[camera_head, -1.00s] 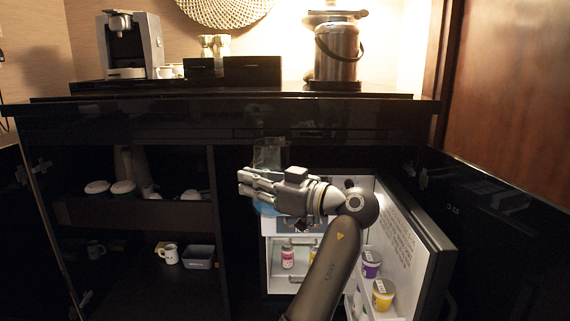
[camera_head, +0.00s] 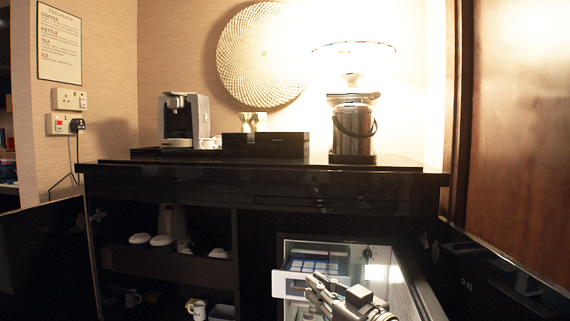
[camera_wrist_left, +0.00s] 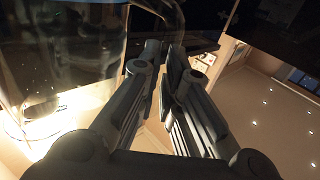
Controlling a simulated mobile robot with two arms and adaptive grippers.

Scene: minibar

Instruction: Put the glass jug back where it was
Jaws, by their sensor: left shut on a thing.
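The clear glass jug (camera_wrist_left: 70,45) fills the left part of the left wrist view, close beside the fingers. My left gripper (camera_wrist_left: 160,75) is shut on the jug, seemingly at the handle, whose curved edge shows near the top; the exact contact is hard to see. The jug cannot be made out there.
The dark counter (camera_head: 240,178) carries a coffee machine (camera_head: 180,120), a black box (camera_head: 268,146) and a metal ice bucket (camera_head: 352,130). Below left, an open cupboard holds a kettle (camera_head: 172,222) and cups. An open door (camera_head: 500,275) stands at the right.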

